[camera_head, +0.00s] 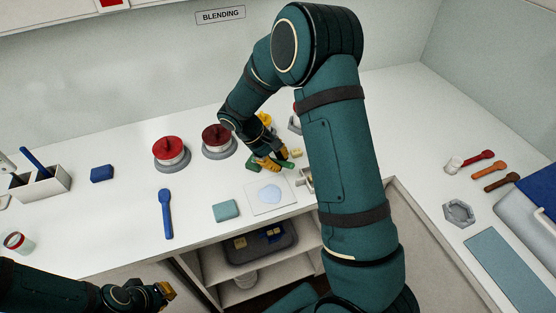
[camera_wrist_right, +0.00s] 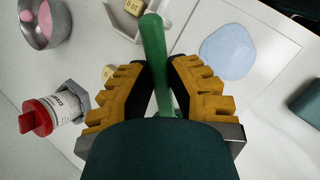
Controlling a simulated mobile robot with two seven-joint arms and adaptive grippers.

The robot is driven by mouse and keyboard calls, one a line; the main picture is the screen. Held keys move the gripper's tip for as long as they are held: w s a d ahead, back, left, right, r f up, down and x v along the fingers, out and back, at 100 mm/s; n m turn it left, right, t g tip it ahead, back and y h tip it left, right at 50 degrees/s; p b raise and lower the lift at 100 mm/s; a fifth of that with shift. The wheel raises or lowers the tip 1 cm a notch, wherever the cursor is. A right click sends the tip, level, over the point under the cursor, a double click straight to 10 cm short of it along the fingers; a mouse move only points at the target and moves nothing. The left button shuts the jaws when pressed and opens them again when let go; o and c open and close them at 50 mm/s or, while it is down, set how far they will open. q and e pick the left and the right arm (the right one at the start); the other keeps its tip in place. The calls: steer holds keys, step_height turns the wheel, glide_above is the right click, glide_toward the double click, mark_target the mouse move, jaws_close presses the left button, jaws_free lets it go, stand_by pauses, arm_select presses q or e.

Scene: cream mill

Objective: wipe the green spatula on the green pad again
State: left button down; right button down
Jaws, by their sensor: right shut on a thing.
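My right gripper (camera_head: 268,163) is shut on the green spatula (camera_wrist_right: 155,50), which runs between its yellow fingers (camera_wrist_right: 160,88) in the right wrist view. In the head view a green end (camera_head: 288,165) shows right of the fingers, and a darker green piece shows on their left. The gripper hides the rest. A teal-green pad (camera_head: 226,210) lies on the counter, in front and to the left of the gripper and apart from it. Its edge shows at the right of the wrist view (camera_wrist_right: 306,101). My left gripper (camera_head: 165,292) is low at the left; its opening is unclear.
A white sheet with a pale blue puddle (camera_head: 270,194) lies right of the pad. A red-lidded jar (camera_wrist_right: 45,115) and metal bowl (camera_wrist_right: 45,22) are near the right gripper.

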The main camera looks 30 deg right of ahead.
steer(key=shift+r+p, duration=2)
steer(key=shift+r, duration=0.95)
